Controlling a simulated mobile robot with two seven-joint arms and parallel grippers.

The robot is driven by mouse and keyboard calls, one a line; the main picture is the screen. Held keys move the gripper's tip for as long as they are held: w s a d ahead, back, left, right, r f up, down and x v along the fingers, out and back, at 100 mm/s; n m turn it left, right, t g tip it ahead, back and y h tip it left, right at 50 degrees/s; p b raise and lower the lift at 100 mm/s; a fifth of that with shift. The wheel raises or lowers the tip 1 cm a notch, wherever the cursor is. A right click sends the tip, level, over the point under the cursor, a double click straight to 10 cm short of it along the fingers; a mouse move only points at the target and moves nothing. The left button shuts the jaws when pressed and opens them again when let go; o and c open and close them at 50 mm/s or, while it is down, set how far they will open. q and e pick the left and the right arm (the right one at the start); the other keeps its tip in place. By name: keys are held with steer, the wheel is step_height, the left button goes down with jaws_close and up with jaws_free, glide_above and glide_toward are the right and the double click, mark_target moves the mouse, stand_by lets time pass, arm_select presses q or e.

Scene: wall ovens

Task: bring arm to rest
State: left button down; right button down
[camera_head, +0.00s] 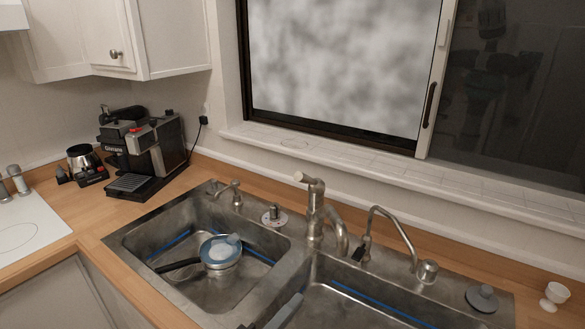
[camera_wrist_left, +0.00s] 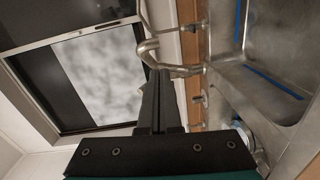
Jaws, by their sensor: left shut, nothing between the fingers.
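My left gripper (camera_wrist_left: 160,80) shows in the left wrist view as two dark fingers shut together, with nothing between them. They point toward the faucet (camera_wrist_left: 150,50) and the window behind it. In the head view only a small grey piece of what looks like my left gripper (camera_head: 290,306) shows at the bottom edge, over the divider between the two sink basins. My right gripper is in neither view.
The double sink (camera_head: 285,262) holds a lidded pan (camera_head: 220,252) in its left basin. The tall faucet (camera_head: 316,205) and a curved tap (camera_head: 385,225) rise behind it. A coffee machine (camera_head: 150,150) stands left. A small white cup (camera_head: 553,296) stands right.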

arm_select(q)
steer(key=s+a+f+m+g+y, duration=0.55)
steer(key=s+a, duration=0.25)
steer(key=s, duration=0.2)
steer(key=s+a+f+m+g+y, duration=0.45)
steer(key=s+a+m, duration=0.2)
steer(key=s, duration=0.25)
steer(key=s+a+f+g+b, duration=0.1)
steer(key=s+f+b, duration=0.15)
steer(key=f, duration=1.25)
steer(key=s+f+g+b, duration=0.1)
steer(key=f+b, duration=0.2)
steer(key=f, duration=1.1)
steer(key=s+a+f+b, duration=0.1)
steer(key=s+f+b, duration=0.1)
steer(key=s+f, duration=0.5)
steer(key=s+a+f+g+b, duration=0.1)
steer(key=s+a+f+b, duration=0.1)
steer(key=s+f, duration=0.5)
step_height(320, 180, down, 5)
steer(key=shift+s+r+b, duration=0.2)
steer(key=shift+s+b, duration=0.15)
steer(key=shift+b, duration=0.45)
